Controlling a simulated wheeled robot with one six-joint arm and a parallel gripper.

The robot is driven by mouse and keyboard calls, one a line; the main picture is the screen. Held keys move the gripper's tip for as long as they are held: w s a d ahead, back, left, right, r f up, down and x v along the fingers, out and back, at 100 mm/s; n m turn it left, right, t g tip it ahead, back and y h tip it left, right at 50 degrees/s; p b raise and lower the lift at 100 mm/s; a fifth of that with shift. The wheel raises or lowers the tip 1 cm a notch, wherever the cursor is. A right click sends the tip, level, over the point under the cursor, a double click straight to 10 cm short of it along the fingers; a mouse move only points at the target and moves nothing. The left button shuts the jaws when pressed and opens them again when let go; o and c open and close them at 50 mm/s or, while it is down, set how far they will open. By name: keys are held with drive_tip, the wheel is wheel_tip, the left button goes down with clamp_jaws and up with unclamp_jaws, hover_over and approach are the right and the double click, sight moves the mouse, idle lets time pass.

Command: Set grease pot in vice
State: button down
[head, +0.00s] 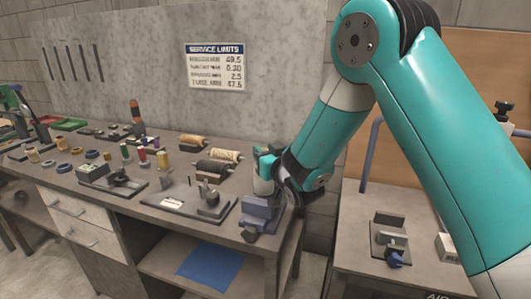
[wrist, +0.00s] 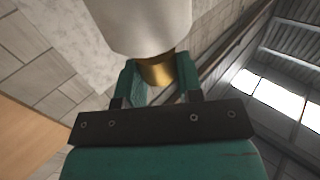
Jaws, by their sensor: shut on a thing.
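My gripper (head: 267,160) is at the right end of the workbench, pointing away from the arm above the vice. It is shut on the grease pot, a pale cylinder (head: 262,185) with a brass-coloured end. In the wrist view the pot's white body (wrist: 140,25) and brass band (wrist: 157,72) show between the teal fingers (wrist: 158,78). The blue-grey vice (head: 261,214) stands at the bench's right front corner, directly below the pot in the head view. Whether the pot touches the jaws cannot be told. The vice is not recognisable in the wrist view.
The workbench (head: 165,212) carries a plate with a small fixture (head: 209,200) left of the vice and several spools (head: 215,167) behind. A lower side table (head: 365,240) with a clamp-like device (head: 390,240) stands to the right. A wall stands behind the bench.

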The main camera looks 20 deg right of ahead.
drive_tip(key=shift+f+b, duration=1.3)
drive_tip(key=shift+b, duration=0.15)
idle(1.0)
drive_tip(key=shift+b, duration=0.85)
idle(0.9)
